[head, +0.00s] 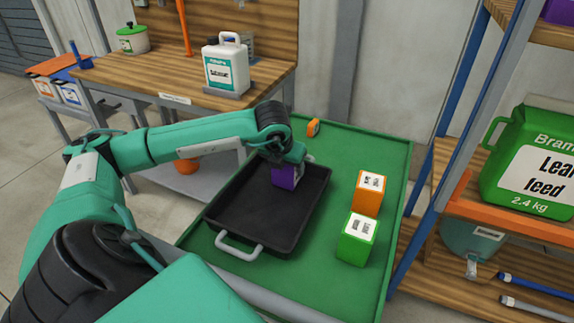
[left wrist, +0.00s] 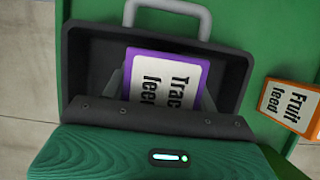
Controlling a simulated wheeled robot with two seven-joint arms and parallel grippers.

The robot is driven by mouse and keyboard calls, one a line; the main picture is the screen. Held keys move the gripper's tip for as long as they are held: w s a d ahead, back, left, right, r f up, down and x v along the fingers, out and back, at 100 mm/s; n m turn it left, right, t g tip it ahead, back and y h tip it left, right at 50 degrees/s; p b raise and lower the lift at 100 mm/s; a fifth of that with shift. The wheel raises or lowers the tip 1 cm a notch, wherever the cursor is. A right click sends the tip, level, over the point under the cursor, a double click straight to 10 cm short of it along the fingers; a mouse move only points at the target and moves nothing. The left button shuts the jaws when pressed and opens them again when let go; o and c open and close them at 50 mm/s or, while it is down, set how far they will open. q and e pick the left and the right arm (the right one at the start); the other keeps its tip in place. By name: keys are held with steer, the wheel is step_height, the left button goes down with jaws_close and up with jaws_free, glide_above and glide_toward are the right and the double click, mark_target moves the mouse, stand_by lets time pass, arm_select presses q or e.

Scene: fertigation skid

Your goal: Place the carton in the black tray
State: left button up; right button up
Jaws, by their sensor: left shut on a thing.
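The purple carton (head: 283,178), labelled "Trace feed", is in my left gripper (head: 291,172) at the far end of the black tray (head: 255,215). In the left wrist view the carton (left wrist: 166,78) shows its white label inside the outline of the tray (left wrist: 88,72). The gripper is shut on the carton. I cannot tell whether the carton's base touches the tray floor. The rest of the tray is empty. My right gripper is not in view.
An orange carton (head: 369,193) and a green carton (head: 357,240) stand on the green table (head: 345,160) right of the tray. A small orange item (head: 313,127) lies behind it. A shelf rack (head: 440,190) stands at the right, and a wooden bench (head: 170,75) behind.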

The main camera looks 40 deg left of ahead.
arm_select(q)
steer(key=o, duration=1.2)
steer(key=shift+r, duration=0.25)
steer(key=v, duration=1.1)
steer(key=shift+s+d+r, duration=0.15)
steer(key=shift+s+r, duration=0.1)
